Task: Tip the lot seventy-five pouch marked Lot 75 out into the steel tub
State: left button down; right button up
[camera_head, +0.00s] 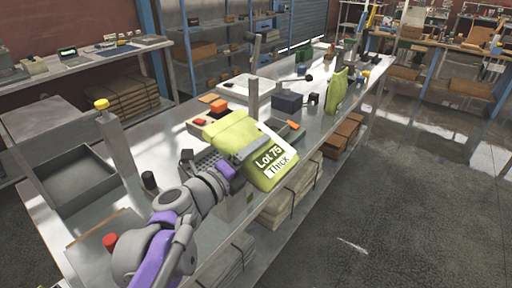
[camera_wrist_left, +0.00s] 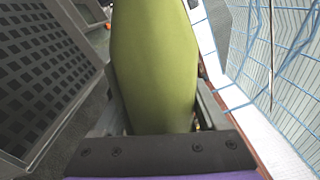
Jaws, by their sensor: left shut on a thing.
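In the left wrist view the pouch (camera_wrist_left: 155,65) fills the space between the fingers of my left gripper (camera_wrist_left: 160,122). A grey steel tub (camera_head: 82,178) with an open top and an empty-looking inside stands at the left end of the bench, left of the pouch. My right gripper does not show.
Another green pouch (camera_head: 337,90) stands farther along the bench. A post with a yellow cap (camera_head: 102,104) rises by the tub. A red-capped item (camera_head: 110,242) and a small dark cylinder (camera_head: 149,181) are near my left arm. Stacked sacks (camera_head: 290,195) lie on the lower shelf.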

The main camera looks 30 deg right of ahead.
aim_at(268, 132)
pick_arm(q)
notch_tip(268, 132, up, 3)
jog(key=m+p, duration=0.6)
jog(key=m, duration=0.5)
jog(key=shift+r+m+p, duration=0.25)
jog(key=shift+m+p, duration=0.25)
jog(key=shift+m, duration=0.6)
jog(key=shift+f+m, duration=0.1)
jog(key=shift+m, duration=0.2)
